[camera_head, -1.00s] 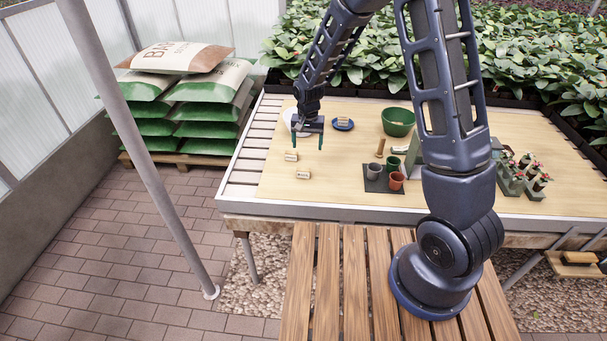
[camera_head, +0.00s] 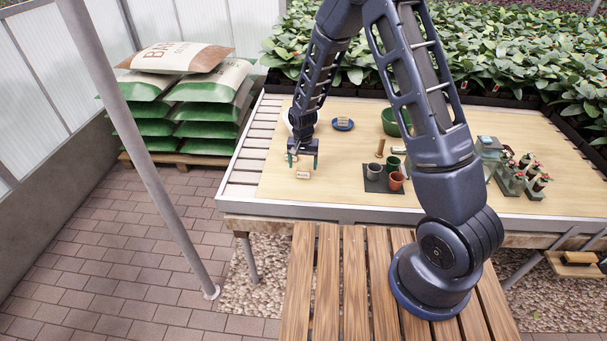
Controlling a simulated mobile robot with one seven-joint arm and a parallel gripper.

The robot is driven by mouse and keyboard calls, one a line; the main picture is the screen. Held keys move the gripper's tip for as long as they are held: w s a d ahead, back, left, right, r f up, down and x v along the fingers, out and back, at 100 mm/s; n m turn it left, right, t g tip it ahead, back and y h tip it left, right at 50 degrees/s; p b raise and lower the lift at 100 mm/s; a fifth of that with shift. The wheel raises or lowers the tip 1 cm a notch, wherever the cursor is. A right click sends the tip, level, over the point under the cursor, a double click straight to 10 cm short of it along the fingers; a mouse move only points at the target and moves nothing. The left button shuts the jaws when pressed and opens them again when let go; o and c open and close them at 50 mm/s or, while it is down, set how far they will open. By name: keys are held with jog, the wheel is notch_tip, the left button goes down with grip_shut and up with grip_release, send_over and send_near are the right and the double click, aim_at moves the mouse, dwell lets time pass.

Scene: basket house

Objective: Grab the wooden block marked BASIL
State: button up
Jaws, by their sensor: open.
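A small pale wooden block (camera_head: 303,175) with dark lettering too small to read lies on the table near its front left. My gripper (camera_head: 303,164) is open and empty, its green-tipped fingers pointing down just behind and above this block. A second pale block is mostly hidden behind my left finger. A third block (camera_head: 343,120) rests on a small blue plate (camera_head: 343,127) farther back. I cannot tell from the lettering which block is marked BASIL.
A dark mat (camera_head: 376,187) with small pots lies right of my gripper. A green bowl (camera_head: 390,122) stands behind it, partly hidden by my arm. A white plate sits behind my gripper. Potted plants (camera_head: 522,175) stand at the right. The table's front left is clear.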

aim_at(303, 169)
jog(key=shift+d+f, duration=0.1)
jog(key=shift+f, duration=1.85)
jog(key=c, duration=1)
jog(key=shift+c, duration=0.2)
